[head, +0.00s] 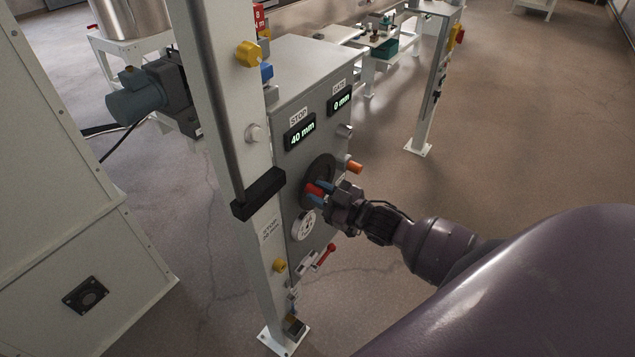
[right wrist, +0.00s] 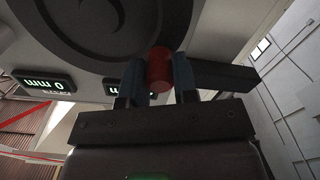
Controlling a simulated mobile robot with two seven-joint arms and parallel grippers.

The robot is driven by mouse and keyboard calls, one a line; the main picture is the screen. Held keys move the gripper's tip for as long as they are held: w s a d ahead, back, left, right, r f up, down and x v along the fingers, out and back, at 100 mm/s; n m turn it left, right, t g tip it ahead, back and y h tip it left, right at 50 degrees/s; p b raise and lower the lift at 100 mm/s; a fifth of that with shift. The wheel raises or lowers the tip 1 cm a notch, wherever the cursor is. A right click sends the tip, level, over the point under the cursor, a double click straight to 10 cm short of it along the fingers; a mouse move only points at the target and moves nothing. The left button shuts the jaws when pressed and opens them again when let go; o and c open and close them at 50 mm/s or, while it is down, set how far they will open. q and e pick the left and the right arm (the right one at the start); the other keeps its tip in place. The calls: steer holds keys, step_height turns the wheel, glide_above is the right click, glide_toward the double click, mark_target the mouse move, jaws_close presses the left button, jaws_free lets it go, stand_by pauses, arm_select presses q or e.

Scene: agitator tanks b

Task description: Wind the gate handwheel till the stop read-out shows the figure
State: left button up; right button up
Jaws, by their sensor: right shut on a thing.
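The dark gate handwheel (head: 318,168) sits on the front of a grey cabinet. Its red handle knob (head: 313,190) is at the wheel's lower left in the head view. My right gripper (head: 321,190) is shut on this knob. In the right wrist view the red knob (right wrist: 159,70) sits between the two blue-grey fingers, with the wheel (right wrist: 85,28) behind it. The stop read-out (head: 299,134) shows 40 mm. The gate read-out (head: 342,101) shows 0 mm. A label (head: 269,229) on the post reads STOP with a mm figure too small to read surely. My left gripper is not in view.
A white post (head: 228,120) with a black block (head: 258,194) stands close left of the wheel. An orange knob (head: 354,168), a round dial (head: 304,226) and a red-handled lever (head: 326,254) are near the wheel. Open floor lies to the right.

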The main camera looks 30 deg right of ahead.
mark_target(305, 198)
steer(key=shift+f+n, duration=0.2)
steer(key=shift+n, duration=0.3)
steer(key=f+n, duration=0.1)
steer(key=f+n+b, duration=0.1)
steer(key=n, duration=0.1)
steer(key=shift+s+a, duration=0.15)
steer(key=shift+a, duration=0.1)
steer(key=shift+a+f+n+b, duration=0.1)
steer(key=shift+f+n+b, duration=0.25)
steer(key=shift+n, duration=0.55)
